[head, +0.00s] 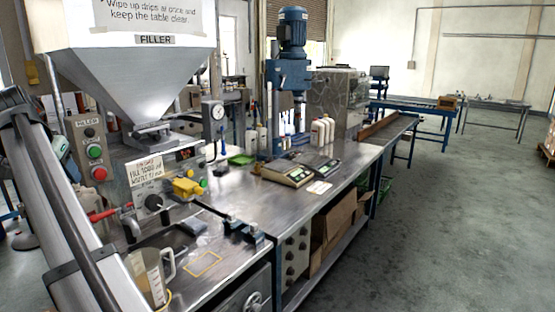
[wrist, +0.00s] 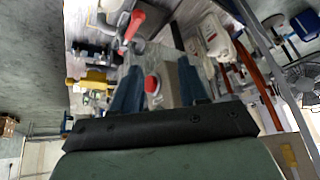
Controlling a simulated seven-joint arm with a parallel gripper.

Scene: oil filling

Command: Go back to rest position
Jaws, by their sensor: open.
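My gripper (wrist: 160,86) shows in the wrist view as two blue fingers standing apart, with nothing held between them. A red round knob or button (wrist: 152,84) shows in the gap behind the fingers. I cannot make out my gripper clearly in the head view. The filler (head: 140,75) stands at the left with its metal hopper above the steel table (head: 215,225). Its red-handled valve (head: 103,215) is at the front, and this red handle also shows in the wrist view (wrist: 133,25). A clear measuring jug (head: 150,273) stands upright below.
A yellow part (head: 187,187) juts from the filler front. Black clamps (head: 243,229) sit near the table's front edge. Scales (head: 287,172), white bottles (head: 322,131) and a blue drill-like press (head: 291,70) stand farther back. The floor (head: 430,220) at the right is clear.

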